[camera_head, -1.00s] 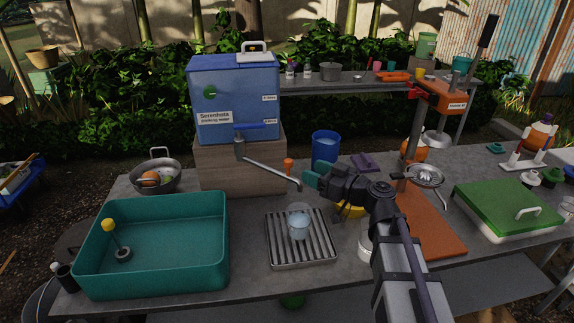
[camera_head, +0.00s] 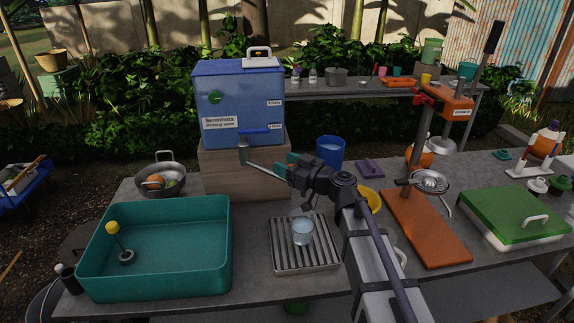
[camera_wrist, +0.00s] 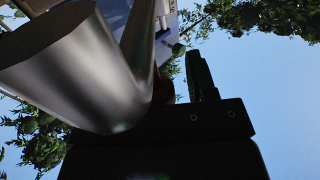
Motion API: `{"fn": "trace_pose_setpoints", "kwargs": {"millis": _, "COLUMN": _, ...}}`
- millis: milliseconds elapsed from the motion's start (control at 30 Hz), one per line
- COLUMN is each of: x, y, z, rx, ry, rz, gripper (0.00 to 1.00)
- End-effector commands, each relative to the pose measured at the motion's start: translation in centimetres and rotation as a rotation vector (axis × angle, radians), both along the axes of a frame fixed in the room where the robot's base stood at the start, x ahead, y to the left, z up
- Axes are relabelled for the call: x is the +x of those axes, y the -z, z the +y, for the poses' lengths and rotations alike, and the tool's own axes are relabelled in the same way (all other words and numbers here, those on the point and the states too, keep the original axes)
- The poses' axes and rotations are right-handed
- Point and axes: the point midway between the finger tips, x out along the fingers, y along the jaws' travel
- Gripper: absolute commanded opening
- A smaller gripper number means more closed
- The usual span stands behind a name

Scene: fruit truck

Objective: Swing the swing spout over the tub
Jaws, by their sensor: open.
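The metal swing spout (camera_head: 262,167) runs from the blue drinking-water tank (camera_head: 238,104) out to the right in the head view. Its outer end is hidden behind my gripper (camera_head: 291,166). My gripper is open at the spout's outer end. In the wrist view, the spout (camera_wrist: 75,70) is a large, close grey tube, and one dark jaw (camera_wrist: 200,78) stands to its right. The other jaw is hidden, so I cannot tell whether the spout lies between the jaws. The teal tub (camera_head: 165,276) stands left of the spout, on the table.
A clear cup (camera_head: 302,231) stands on a ribbed drip tray (camera_head: 305,262) below my arm. A metal pan (camera_head: 160,182) is behind the tub.

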Motion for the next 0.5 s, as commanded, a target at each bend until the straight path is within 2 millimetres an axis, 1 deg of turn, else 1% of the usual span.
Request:
{"fn": "trace_pose_setpoints", "kwargs": {"millis": 33, "x": -0.01, "y": 0.0, "z": -0.02, "rx": 0.0, "ry": 0.0, "rz": 0.0, "gripper": 0.52}}
{"fn": "trace_pose_setpoints", "kwargs": {"millis": 67, "x": -0.01, "y": 0.0, "z": -0.02, "rx": 0.0, "ry": 0.0, "rz": 0.0, "gripper": 0.49}}
{"fn": "trace_pose_setpoints", "kwargs": {"millis": 500, "x": -0.02, "y": 0.0, "z": -0.05, "rx": 0.0, "ry": 0.0, "rz": 0.0, "gripper": 0.07}}
